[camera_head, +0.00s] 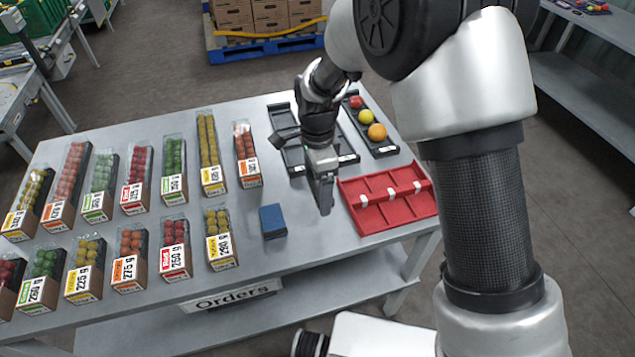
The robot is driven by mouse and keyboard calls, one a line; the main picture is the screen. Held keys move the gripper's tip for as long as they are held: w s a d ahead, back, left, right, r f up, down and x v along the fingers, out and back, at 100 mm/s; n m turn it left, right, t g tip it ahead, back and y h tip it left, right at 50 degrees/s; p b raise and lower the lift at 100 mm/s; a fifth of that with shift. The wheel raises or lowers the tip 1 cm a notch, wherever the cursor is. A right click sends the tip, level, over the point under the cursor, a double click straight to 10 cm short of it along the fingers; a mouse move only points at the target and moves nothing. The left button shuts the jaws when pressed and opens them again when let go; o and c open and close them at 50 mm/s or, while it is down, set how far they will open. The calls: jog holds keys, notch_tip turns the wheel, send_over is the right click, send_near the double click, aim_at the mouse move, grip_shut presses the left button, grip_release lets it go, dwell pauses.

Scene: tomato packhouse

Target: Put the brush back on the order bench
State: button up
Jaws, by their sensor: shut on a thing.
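My gripper (322,172) points down over the right half of the order bench (330,235), between the blue block and the red tray. It is shut on a narrow grey thing (325,198), which seems to be the brush. The jaws and the viewing angle hide most of its shape. I cannot tell whether its lower end touches the bench top. The bench is grey, with an "Orders" sign (232,295) on its front.
Rows of labelled tomato packs (132,255) fill the bench's left side. A blue block (272,221) lies left of my gripper. A red divided tray (388,197) is to the right. Black trays (290,150) lie behind, one holding three fruits (367,116). Bare bench shows near the front edge.

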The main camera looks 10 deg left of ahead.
jog(key=shift+f+b, duration=1.6)
jog(key=shift+f, duration=1.2)
jog(key=shift+f, duration=0.4)
jog(key=o, duration=0.8)
jog(key=shift+c, duration=0.3)
jog(key=shift+c, duration=0.2)
jog(key=shift+r, duration=0.15)
jog(key=shift+r+p, duration=2.2)
jog(key=shift+r, duration=1.2)
jog(key=shift+f, duration=0.1)
